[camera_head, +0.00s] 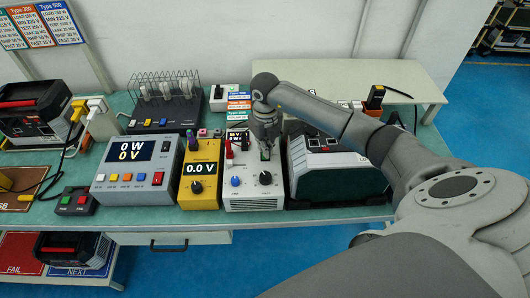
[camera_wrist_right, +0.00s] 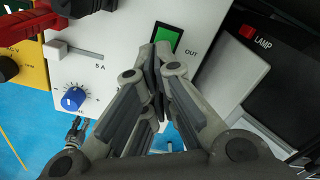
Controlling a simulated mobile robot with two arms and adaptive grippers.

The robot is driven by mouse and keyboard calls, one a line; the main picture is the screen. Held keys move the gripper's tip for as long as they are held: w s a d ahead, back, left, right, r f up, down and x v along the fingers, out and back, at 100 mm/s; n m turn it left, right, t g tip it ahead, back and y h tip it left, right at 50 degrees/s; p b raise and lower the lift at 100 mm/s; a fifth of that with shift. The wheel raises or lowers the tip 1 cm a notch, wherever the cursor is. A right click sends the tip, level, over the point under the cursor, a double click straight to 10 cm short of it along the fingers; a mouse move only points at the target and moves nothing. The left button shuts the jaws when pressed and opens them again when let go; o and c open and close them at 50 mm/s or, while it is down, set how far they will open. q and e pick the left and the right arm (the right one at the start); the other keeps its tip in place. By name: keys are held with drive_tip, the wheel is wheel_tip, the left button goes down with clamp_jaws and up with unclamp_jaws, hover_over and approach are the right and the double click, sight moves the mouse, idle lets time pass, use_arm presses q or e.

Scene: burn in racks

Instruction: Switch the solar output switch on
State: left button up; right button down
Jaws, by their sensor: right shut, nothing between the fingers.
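A white bench unit (camera_head: 238,200) stands on the bench, with a blue knob, a black knob and a small display. A green switch (camera_wrist_right: 167,38) marked OUT is on its panel; it also shows as a small green patch in the head view (camera_head: 264,155). My right gripper (camera_head: 267,142) is over the upper right of this panel. In the right wrist view the gripper (camera_wrist_right: 153,62) is shut and empty, its tips just beside and below the green switch. I cannot tell if they touch. My left gripper is not in view.
A yellow meter (camera_head: 199,175) showing 0.0 V and a grey supply (camera_head: 137,172) showing 0 W and 0 V stand to the left. A dark-framed unit (camera_head: 335,180) stands close on the right. Red plugs (camera_wrist_right: 62,20) rise from the panel's left side.

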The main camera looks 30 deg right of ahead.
drive_tip(key=shift+s+f+b, duration=0.1)
drive_tip(key=shift+f+b, duration=0.95)
drive_tip(key=shift+f, duration=0.25)
idle(0.9)
drive_tip(key=shift+r, duration=0.15)
drive_tip(key=shift+r+p, duration=0.8)
drive_tip(key=shift+r, duration=0.05)
drive_tip(key=shift+r+p, duration=1.6)
drive_tip(key=shift+r, duration=0.95)
